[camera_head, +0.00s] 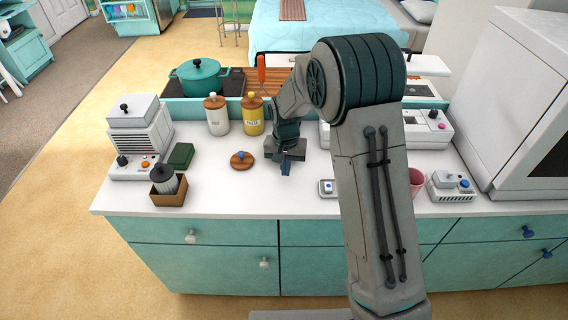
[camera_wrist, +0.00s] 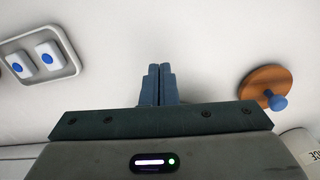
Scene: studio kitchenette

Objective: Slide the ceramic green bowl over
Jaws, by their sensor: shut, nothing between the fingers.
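I cannot make out a green ceramic bowl in either view; my arm hides part of the counter in the head view. My gripper (camera_head: 286,169) is over the middle of the white counter, pointing down. In the wrist view its two blue fingers (camera_wrist: 158,69) are pressed together with nothing between them. A round wooden lid with a blue knob (camera_head: 242,162) lies just left of my gripper in the head view; it also shows at the right of the wrist view (camera_wrist: 262,80).
A small tray with blue-buttoned white pieces (camera_head: 328,194) lies right of my gripper. A dark green box (camera_head: 181,156), a brown box with a canister (camera_head: 170,197) and a white appliance (camera_head: 140,140) stand left. White and yellow jars (camera_head: 252,116) stand behind. A pink cup (camera_head: 417,182) is partly hidden.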

